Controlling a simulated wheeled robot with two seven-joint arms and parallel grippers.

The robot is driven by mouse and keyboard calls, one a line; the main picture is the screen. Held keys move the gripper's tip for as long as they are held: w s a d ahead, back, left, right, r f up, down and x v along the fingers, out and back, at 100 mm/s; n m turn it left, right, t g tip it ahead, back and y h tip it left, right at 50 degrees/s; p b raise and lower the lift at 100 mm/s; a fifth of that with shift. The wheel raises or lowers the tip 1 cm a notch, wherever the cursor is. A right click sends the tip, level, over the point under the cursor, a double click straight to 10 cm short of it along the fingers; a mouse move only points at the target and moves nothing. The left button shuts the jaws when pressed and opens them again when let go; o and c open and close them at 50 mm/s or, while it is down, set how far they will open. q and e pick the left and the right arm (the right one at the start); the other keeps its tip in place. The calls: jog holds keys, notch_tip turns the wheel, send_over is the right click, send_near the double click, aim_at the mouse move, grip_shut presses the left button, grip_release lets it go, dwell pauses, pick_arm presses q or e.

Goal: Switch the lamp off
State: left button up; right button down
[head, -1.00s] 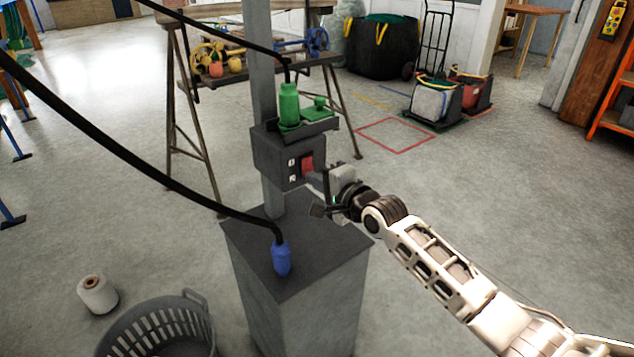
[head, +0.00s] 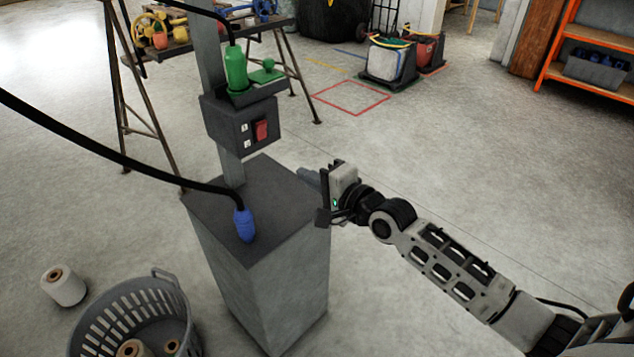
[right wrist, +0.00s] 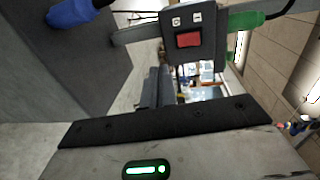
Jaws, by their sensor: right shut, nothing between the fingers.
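A dark grey switch box (head: 242,122) is fixed to an upright post above a grey pedestal. Its red rocker switch (head: 261,130) faces right; which side is pressed I cannot tell. The box (right wrist: 193,18) and red switch (right wrist: 189,40) also show in the right wrist view. My right gripper (head: 306,179) is shut and empty, right of and below the switch, clearly apart from it. Its fingers (right wrist: 159,88) point towards the box in the right wrist view. No lamp is identifiable among these things. My left gripper is not in view.
A green plug (head: 236,69) stands on the box, and a blue plug (head: 244,224) on the pedestal (head: 255,280); black cables run from both. A grey basket (head: 130,320) and a spool (head: 63,285) are at lower left.

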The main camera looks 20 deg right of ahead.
jog(key=shift+s+d+f, duration=0.1)
jog(key=shift+s+d, duration=0.1)
jog(key=shift+s, duration=0.3)
jog(key=shift+s+d+f, duration=0.1)
jog(key=shift+s+d, duration=0.05)
jog(key=shift+s, duration=0.3)
jog(key=shift+f, duration=0.1)
jog(key=s+a+f+n+g+h, duration=0.1)
jog(key=s+a+f+n, duration=0.1)
jog(key=s+f+n, duration=0.2)
jog(key=s+a+f+n+g, duration=0.2)
jog(key=s+f+n, duration=0.3)
jog(key=s, duration=0.5)
jog(key=s+a+f+n+g+h, duration=0.1)
jog(key=s+a+f+n, duration=0.3)
jog(key=s+n, duration=0.3)
jog(key=shift+s+f+g+h, duration=0.3)
jog(key=shift+s+g, duration=0.1)
jog(key=shift+s, duration=0.2)
